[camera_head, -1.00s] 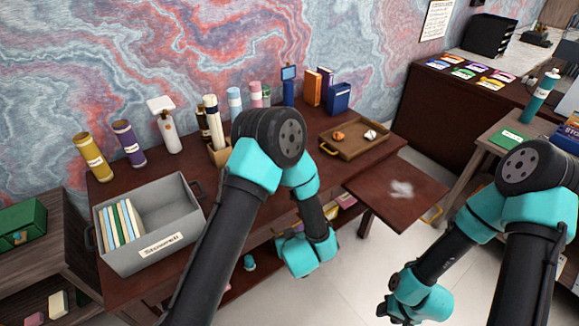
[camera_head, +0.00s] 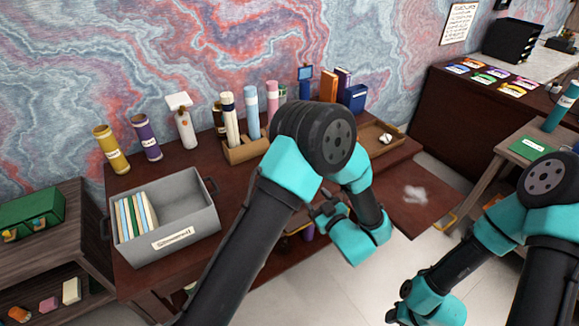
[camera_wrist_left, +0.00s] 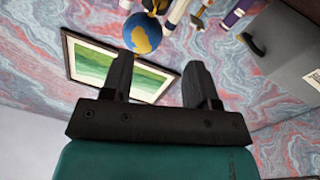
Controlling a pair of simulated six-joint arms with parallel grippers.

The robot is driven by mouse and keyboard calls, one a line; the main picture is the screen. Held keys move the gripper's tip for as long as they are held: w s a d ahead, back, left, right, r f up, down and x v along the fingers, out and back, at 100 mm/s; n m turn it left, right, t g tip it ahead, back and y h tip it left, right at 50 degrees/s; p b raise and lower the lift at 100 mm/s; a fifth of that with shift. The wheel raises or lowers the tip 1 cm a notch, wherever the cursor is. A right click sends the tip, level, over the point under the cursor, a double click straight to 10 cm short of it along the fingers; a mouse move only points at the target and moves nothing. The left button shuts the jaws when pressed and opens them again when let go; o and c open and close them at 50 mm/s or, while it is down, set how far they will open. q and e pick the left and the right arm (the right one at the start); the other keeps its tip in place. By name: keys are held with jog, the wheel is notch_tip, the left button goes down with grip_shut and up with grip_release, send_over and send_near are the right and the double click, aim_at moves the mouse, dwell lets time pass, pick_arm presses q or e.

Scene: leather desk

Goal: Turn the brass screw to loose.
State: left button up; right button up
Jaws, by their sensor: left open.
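I cannot make out the brass screw in either view. My left gripper (camera_wrist_left: 158,72) is open in the left wrist view, with nothing between its two dark fingers. In the head view, dark parts of my left gripper (camera_head: 326,210) show beside the teal wrist, above the front of the desk. The fingers are too small there to read. My right arm hangs low at the lower right, and its fingers do not show.
The desk (camera_head: 150,188) carries a grey bin (camera_head: 192,212) holding upright books, bottles and a wooden tray (camera_head: 375,140). A pull-out board (camera_head: 395,205) is at right. A green case (camera_head: 30,214) sits on the left shelf. A blue globe (camera_wrist_left: 142,33) and framed picture (camera_wrist_left: 85,65) show in the wrist view.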

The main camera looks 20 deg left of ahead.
pick_arm(q)
jog(key=shift+w+a, duration=0.1)
jog(key=x, duration=1.7)
jog(key=shift+w+f, duration=0.1)
jog(key=shift+c, duration=0.2)
jog(key=c, duration=0.9)
